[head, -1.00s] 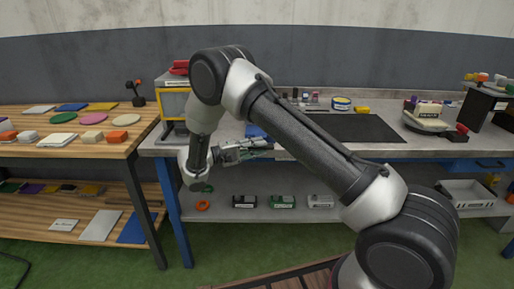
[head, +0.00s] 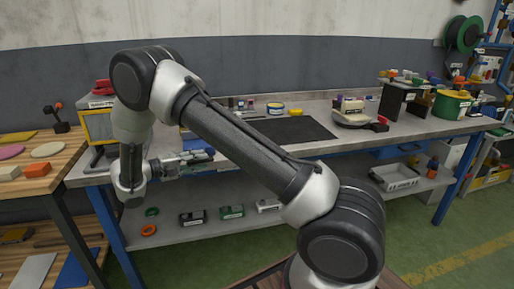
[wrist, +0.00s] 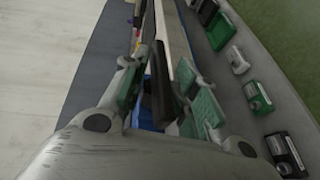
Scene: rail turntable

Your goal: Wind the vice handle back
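My gripper (head: 200,158) is at the front edge of the grey workbench, toward its left end. In the wrist view my gripper (wrist: 163,98) shows its two green-padded fingers spread apart, with a gap between them. A dark bar-like shape (wrist: 160,82) and some blue show in that gap; I cannot tell whether they are between the fingers or beyond them. A blue object (head: 196,142) sits on the bench just behind the gripper, partly hidden by it and my arm. I cannot make out the vice or its handle clearly.
The grey workbench (head: 352,134) carries a black mat (head: 290,130) and a turntable-like stand (head: 352,118). The shelf below holds several small boxes (head: 231,212) and an orange ring (head: 148,230). A wooden table (head: 75,165) stands at the left. Green floor is open at the right.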

